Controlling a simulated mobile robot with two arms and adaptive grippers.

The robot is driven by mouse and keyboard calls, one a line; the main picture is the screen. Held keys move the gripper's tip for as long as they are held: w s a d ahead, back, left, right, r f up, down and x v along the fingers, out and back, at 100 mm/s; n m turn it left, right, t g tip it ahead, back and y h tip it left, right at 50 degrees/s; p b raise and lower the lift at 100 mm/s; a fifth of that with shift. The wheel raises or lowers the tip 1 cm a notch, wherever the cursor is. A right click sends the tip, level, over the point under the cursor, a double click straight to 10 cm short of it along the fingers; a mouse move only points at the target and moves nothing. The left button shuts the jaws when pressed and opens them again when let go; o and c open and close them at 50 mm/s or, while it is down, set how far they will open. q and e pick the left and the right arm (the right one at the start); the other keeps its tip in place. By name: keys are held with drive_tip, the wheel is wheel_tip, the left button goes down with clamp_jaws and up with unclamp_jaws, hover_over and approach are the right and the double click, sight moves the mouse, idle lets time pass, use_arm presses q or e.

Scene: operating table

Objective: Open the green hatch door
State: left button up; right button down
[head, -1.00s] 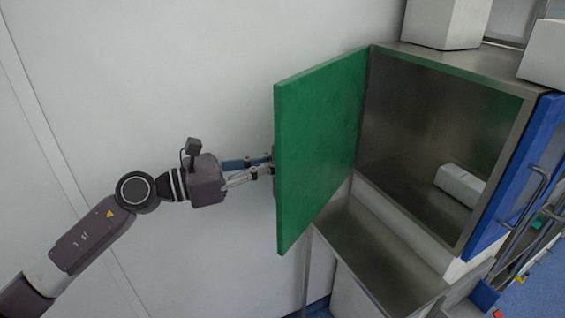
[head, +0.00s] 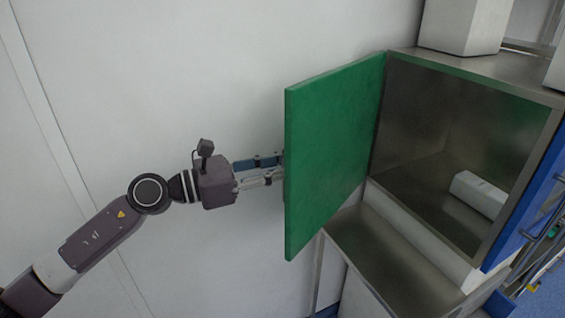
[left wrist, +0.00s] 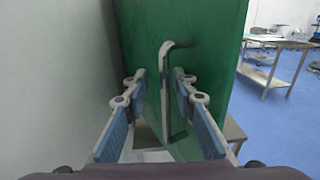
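The green hatch door (head: 335,155) stands swung wide open on its hinge side, next to the steel hatch opening (head: 440,140). My left gripper (head: 278,165) is at the door's outer face, near its free edge; its fingertips are partly hidden behind the door in the head view. In the left wrist view, the door (left wrist: 215,30) fills the middle and a metal handle (left wrist: 166,85) stands between the fingers. My left gripper (left wrist: 160,80) is open, with a gap visible on both sides of the handle. My right gripper is not in view.
A white box (head: 480,194) lies inside the hatch. A steel ledge (head: 375,245) is below the opening. A blue door (head: 535,210) stands at the right. A white wall (head: 150,80) is behind my arm. The wrist view shows a steel table (left wrist: 280,45) across a blue floor.

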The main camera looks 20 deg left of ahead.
use_arm(q)
drive_tip(key=shift+s, duration=0.15)
drive_tip(key=v, duration=1.1)
drive_tip(key=shift+s+a, duration=0.2)
drive_tip(key=shift+s, duration=0.1)
drive_tip(key=shift+r, duration=0.1)
